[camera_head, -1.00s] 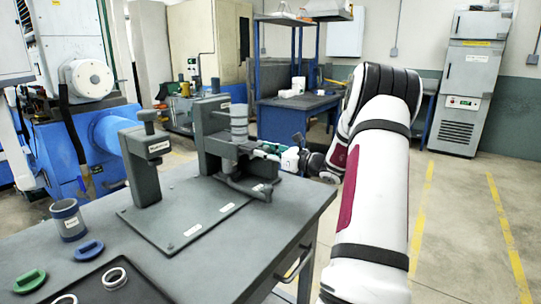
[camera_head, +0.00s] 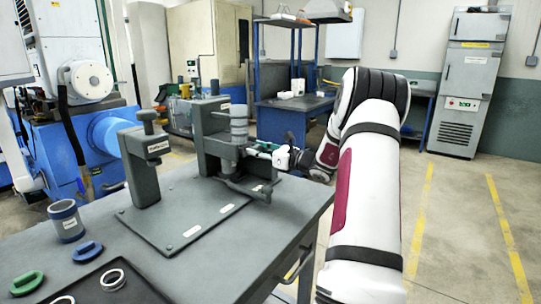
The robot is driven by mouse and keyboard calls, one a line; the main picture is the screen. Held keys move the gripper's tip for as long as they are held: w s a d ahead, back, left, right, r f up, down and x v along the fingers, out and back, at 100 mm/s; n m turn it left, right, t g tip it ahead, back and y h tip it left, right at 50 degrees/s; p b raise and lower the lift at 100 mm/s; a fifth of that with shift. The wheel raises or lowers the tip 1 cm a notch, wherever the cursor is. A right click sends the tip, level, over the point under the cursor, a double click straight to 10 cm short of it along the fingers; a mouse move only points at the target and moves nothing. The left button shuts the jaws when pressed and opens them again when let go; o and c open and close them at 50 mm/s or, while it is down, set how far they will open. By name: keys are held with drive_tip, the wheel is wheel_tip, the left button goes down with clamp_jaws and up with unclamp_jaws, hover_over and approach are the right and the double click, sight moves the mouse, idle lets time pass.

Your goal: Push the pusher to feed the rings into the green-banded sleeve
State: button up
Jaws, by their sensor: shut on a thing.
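A dark grey stand (camera_head: 212,125) on the base plate holds an upright grey cylinder (camera_head: 239,122) at its right front. A dark bar (camera_head: 245,188) sticks out low in front of that cylinder. My gripper (camera_head: 262,150) reaches in from the right at the cylinder's lower part. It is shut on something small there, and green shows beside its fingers. I cannot tell whether it holds the pusher or the green-banded sleeve; the fingers are small and partly hidden. A second, smaller stand (camera_head: 143,165) with a knob on top is to the left. The rings inside cannot be seen.
A blue-banded sleeve (camera_head: 66,221) stands on the grey table (camera_head: 215,270) at the left. A blue part (camera_head: 87,251), a green part (camera_head: 27,284) and a black tray (camera_head: 125,295) with light rings (camera_head: 112,279) lie in front. The table's right front is clear.

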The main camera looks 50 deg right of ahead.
idle(0.4)
drive_tip(key=shift+s+d+p, duration=0.15)
drive_tip(key=shift+s+p, duration=0.4)
drive_tip(key=shift+s, duration=1.05)
drive_tip(key=shift+s+d+p, duration=0.15)
drive_tip(key=shift+s+p, duration=0.4)
drive_tip(key=shift+s, duration=1.05)
drive_tip(key=o, duration=1.1)
drive_tip(key=s+p, duration=0.1)
drive_tip(key=s, duration=0.4)
drive_tip(key=shift+d+p, duration=0.15)
drive_tip(key=shift+p, duration=0.25)
